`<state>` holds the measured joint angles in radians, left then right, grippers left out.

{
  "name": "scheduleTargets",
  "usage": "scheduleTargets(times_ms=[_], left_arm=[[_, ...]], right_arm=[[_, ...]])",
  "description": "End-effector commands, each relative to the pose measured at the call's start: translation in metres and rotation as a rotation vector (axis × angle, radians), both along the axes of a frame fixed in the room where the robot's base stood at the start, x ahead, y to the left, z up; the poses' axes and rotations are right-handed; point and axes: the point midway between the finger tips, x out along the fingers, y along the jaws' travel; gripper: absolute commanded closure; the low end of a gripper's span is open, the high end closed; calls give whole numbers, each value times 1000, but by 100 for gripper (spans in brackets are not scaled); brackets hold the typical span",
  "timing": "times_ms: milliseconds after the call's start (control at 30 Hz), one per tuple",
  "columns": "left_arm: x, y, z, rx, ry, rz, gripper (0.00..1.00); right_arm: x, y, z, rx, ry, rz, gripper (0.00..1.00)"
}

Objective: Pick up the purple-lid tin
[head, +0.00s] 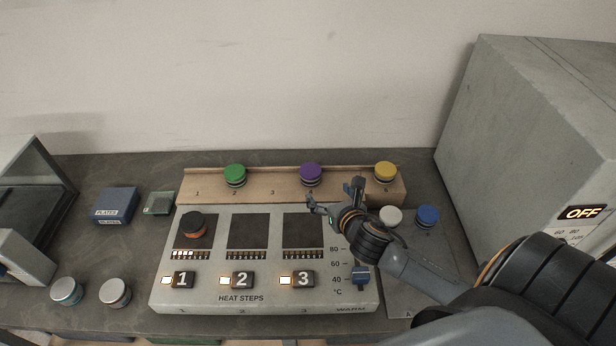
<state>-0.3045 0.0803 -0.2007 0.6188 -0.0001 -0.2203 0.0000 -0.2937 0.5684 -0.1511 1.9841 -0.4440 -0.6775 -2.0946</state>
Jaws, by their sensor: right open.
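The purple-lid tin (311,174) stands upright on the wooden rack (272,184) at the back, between the green-lid tin and the yellow-lid tin. My right gripper (334,194) comes in from the right and is open, with nothing between its fingers. Its fingers are in front of and slightly right of the purple-lid tin, apart from it as far as I can tell. My left gripper does not show.
The heat-step panel (215,310) lies in front of the rack, with a black-lid tin (192,226) on its first plate. Green-lid (235,174) and yellow-lid (385,171) tins share the rack. White-lid (391,215) and blue-lid (427,216) tins stand right. A large grey unit (520,120) blocks the right.

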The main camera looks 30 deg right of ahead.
Motion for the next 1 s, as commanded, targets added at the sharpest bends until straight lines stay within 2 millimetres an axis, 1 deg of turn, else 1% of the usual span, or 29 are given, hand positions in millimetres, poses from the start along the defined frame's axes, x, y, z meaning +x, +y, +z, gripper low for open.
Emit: scheduleTargets(times_ms=[33, 100, 167, 300, 400, 500, 733, 900, 1000], left_arm=[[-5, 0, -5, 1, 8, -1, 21], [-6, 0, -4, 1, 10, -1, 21], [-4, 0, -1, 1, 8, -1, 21], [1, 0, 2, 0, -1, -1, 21], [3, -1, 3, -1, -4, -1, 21], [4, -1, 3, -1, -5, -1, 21], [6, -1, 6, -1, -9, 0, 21], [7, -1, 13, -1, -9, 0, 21], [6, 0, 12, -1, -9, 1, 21]], right_arm=[[3, -1, -6, 0, -1, -1, 15], [10, -3, -7, 0, -2, -2, 15], [20, -5, -10, 1, -2, -3, 15], [46, -11, -21, 2, -2, -4, 15], [62, -15, -28, 2, 0, -4, 15], [72, -17, -33, 3, -1, -3, 15], [85, -19, -37, 4, 0, -3, 15], [106, -22, -44, 5, 0, -4, 15], [117, -26, -50, 2, 0, -3, 15]])
